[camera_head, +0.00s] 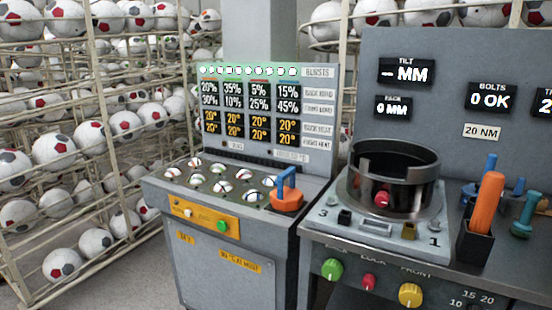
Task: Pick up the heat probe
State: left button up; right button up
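No object carries a readable heat probe label, so I cannot tell for certain which one it is. One candidate is an orange block with a blue looped handle (287,192), standing at the right end of the left console's top. Another is a thick orange handle (487,203) standing slightly tilted in a black holder (475,242) on the right bench; its lower end is hidden in the holder. Neither of my grippers is in view, and nothing visible touches either object.
The left console (165,187) has small balls in sockets and a display panel (250,108) behind. On the right bench, a dark ring fixture (395,165) stands left of the holder, with teal tools (525,215) to its right. Ball racks (90,165) fill the left.

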aim_at(520, 184)
jog(key=z, duration=1.5)
